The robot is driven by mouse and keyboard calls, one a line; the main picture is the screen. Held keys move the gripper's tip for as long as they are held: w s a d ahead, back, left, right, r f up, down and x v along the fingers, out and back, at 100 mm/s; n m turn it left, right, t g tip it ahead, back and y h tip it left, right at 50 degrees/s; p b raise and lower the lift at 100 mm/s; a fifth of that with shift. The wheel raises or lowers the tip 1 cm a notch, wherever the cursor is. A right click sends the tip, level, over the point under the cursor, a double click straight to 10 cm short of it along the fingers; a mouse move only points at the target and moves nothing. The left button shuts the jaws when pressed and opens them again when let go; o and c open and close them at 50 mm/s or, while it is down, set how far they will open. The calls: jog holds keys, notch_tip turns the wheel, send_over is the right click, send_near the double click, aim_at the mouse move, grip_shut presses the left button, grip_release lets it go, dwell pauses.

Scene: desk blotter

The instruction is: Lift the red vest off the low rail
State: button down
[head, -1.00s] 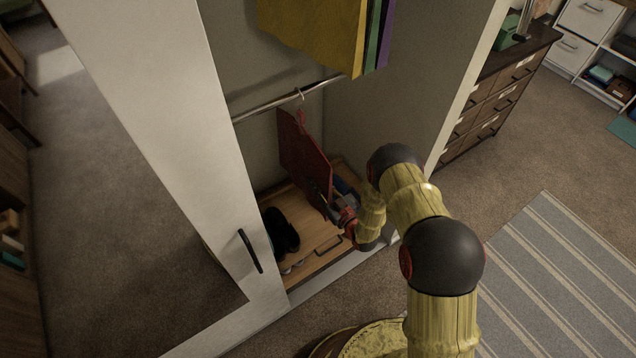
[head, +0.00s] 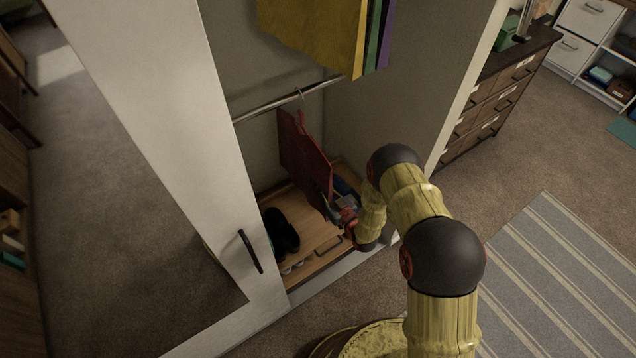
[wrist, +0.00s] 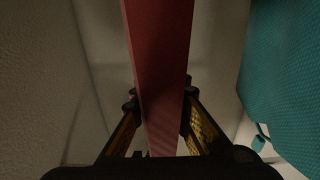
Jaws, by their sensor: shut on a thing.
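The red vest (head: 303,155) hangs from a hanger hook on the low rail (head: 270,104) inside the wardrobe. My gripper (head: 338,212) is at the vest's lower near edge. In the wrist view the vest (wrist: 158,60) runs as a red band down between the two fingers of my gripper (wrist: 158,103), which are shut on it from both sides. The fingertips are partly hidden in the head view.
Yellow, green and purple garments (head: 310,35) hang above the low rail. Dark shoes (head: 281,231) stand on the wooden base (head: 310,225). The white door (head: 190,150) with a black handle stands at left, and the side wall (head: 385,105) closes the right. A teal surface fills the wrist view's right (wrist: 290,75).

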jog(key=shift+r+p, duration=0.5)
jog(key=shift+r, duration=0.5)
jog(key=shift+d, duration=0.1)
